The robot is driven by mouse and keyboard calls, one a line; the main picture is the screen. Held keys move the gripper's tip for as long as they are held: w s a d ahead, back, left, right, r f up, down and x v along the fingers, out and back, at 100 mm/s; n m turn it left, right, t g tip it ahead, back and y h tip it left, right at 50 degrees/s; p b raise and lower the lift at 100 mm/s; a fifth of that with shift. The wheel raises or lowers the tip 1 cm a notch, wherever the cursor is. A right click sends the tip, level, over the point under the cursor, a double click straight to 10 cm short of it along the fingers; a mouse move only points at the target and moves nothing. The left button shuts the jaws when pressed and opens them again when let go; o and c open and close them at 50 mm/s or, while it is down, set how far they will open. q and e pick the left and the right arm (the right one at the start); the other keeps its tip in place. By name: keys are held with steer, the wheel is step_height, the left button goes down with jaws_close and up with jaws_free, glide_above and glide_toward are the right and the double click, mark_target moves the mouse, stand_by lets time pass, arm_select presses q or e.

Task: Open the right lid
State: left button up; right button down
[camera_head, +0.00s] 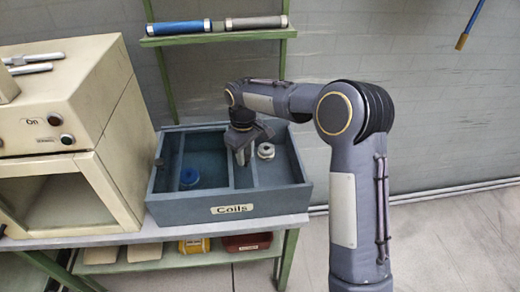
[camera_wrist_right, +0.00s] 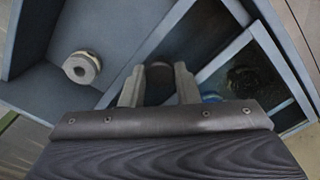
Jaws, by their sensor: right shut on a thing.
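The grey box labelled Coils (camera_head: 232,209) sits on the bench. Its right compartment (camera_head: 277,172) is uncovered, with a white coil (camera_head: 265,151) inside, which also shows in the right wrist view (camera_wrist_right: 82,67). A framed lid edge (camera_head: 243,178) lies near the box's middle. My right gripper (camera_head: 243,157) reaches down there from above. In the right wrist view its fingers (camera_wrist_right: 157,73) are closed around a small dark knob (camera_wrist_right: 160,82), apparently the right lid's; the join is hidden. My left gripper is not in view.
A beige oven-like machine (camera_head: 60,130) stands close left of the box. Open floor lies to the right.

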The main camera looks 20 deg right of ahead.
steer(key=shift+w+a, duration=0.1)
steer(key=shift+a, duration=0.2)
steer(key=shift+r, duration=0.1)
steer(key=c, duration=1.1)
jaws_free()
step_height(320, 180, up, 8)
steer(key=shift+f, duration=0.2)
